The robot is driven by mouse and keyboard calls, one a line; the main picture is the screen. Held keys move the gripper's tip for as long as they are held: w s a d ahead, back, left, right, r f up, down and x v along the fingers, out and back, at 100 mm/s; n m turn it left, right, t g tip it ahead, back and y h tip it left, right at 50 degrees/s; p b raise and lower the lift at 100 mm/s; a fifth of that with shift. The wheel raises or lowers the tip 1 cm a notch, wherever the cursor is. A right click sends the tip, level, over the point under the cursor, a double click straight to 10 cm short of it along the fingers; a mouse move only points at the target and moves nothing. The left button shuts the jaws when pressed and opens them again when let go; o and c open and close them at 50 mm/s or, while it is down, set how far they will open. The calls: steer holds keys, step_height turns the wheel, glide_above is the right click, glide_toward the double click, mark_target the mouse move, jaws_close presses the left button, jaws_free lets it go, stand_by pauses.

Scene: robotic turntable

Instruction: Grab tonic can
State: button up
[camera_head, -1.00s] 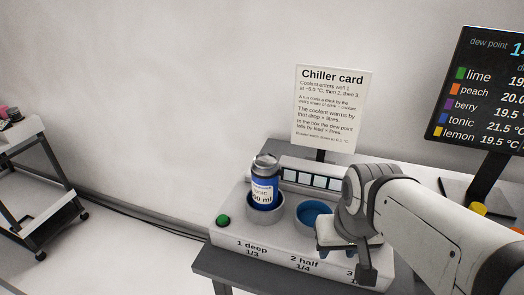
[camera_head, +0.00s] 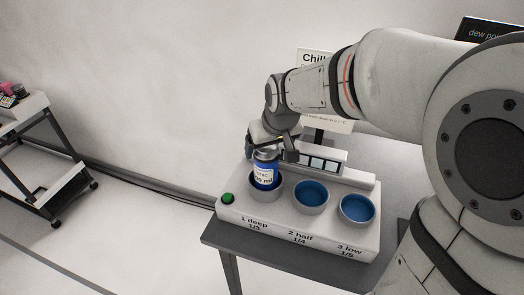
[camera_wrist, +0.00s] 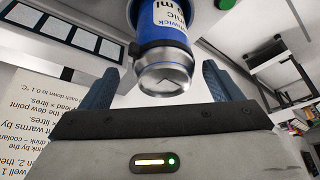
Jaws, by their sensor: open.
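The tonic can (camera_head: 265,175) is blue with a white label and a silver top. It stands upright in the leftmost well (camera_head: 266,190) of the white chiller, marked "1 deep". In the wrist view the can (camera_wrist: 165,50) shows with its silver end toward my gripper, between the two blue finger pads but beyond their tips. My gripper (camera_head: 272,147) is just above and behind the can in the head view. In the wrist view my gripper (camera_wrist: 165,82) is open, with a finger on each side and nothing held.
The other two wells, "2 half" (camera_head: 311,196) and "3 low" (camera_head: 357,209), look empty with blue insides. A green button (camera_head: 228,198) is at the chiller's left front. The chiller card (camera_head: 309,58) stands behind, partly hidden by my arm. A cart (camera_head: 45,150) stands far left.

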steer(key=shift+p+x, duration=0.5)
steer(key=shift+x, duration=1.75)
steer(key=shift+a+r, duration=0.1)
steer(key=shift+a, duration=0.1)
steer(key=shift+c, duration=0.5)
steer(key=c, duration=1.4)
